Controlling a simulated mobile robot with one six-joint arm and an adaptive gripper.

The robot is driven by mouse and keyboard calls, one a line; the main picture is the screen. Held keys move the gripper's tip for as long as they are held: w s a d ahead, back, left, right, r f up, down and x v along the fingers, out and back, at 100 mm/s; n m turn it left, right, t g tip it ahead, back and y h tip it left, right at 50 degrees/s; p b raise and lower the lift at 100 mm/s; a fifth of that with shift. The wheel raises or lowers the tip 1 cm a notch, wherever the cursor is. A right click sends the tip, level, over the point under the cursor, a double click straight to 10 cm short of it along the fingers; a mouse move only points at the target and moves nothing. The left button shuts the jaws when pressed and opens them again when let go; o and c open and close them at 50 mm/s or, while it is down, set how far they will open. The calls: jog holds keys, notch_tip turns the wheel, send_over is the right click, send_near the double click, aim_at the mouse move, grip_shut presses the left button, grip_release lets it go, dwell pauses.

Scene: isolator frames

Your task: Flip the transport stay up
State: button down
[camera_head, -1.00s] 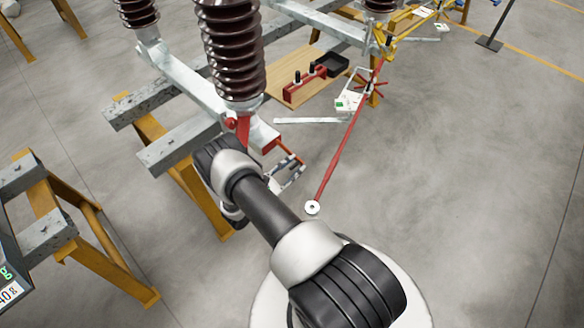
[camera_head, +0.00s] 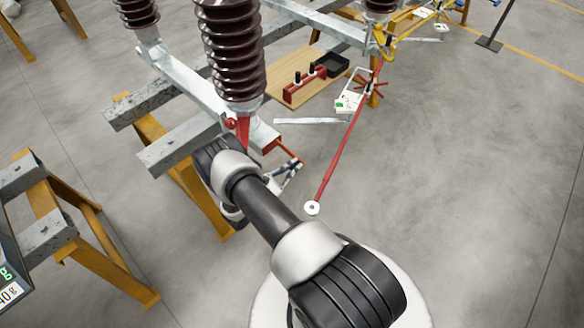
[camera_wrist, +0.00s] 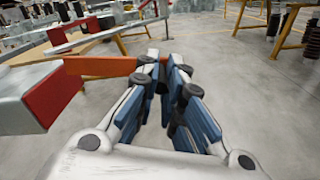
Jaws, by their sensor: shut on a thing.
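An orange bar (camera_head: 288,150), which looks like the transport stay, sticks out from a red end block (camera_head: 271,145) on the grey steel beam under the brown insulator. In the wrist view the orange bar (camera_wrist: 100,66) runs from the red block (camera_wrist: 53,94) at the left to my fingers. My gripper (camera_head: 294,165) is at the bar's free end. In the wrist view my gripper (camera_wrist: 164,60) has its fingers close together, shut on the bar's end. The tip of the bar is hidden by the fingers.
A long red rod (camera_head: 340,150) with a white round end stands to the right of my gripper. A wooden board (camera_head: 276,85) with a red rack (camera_head: 303,86) and a black tray (camera_head: 331,65) lies behind. Yellow trestle legs (camera_head: 200,195) stand left.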

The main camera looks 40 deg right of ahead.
notch_tip(320, 180, up, 4)
jog(key=n, duration=0.3)
jog(key=shift+w+r+p, duration=0.1)
jog(key=shift+r+p, duration=0.1)
jog(key=shift+p, duration=0.2)
jog(key=shift+r, duration=0.25)
jog(key=shift+w, duration=0.1)
jog(key=c, duration=2)
grip_release()
jog(key=o, duration=0.3)
jog(key=shift+a, duration=0.3)
jog(key=shift+o, duration=0.2)
jog(key=a, duration=1)
jog(key=shift+s+a, duration=0.35)
jog(key=shift+s, duration=0.1)
jog(key=shift+s+a, duration=0.1)
jog(key=shift+a, duration=0.3)
jog(key=shift+f, duration=0.1)
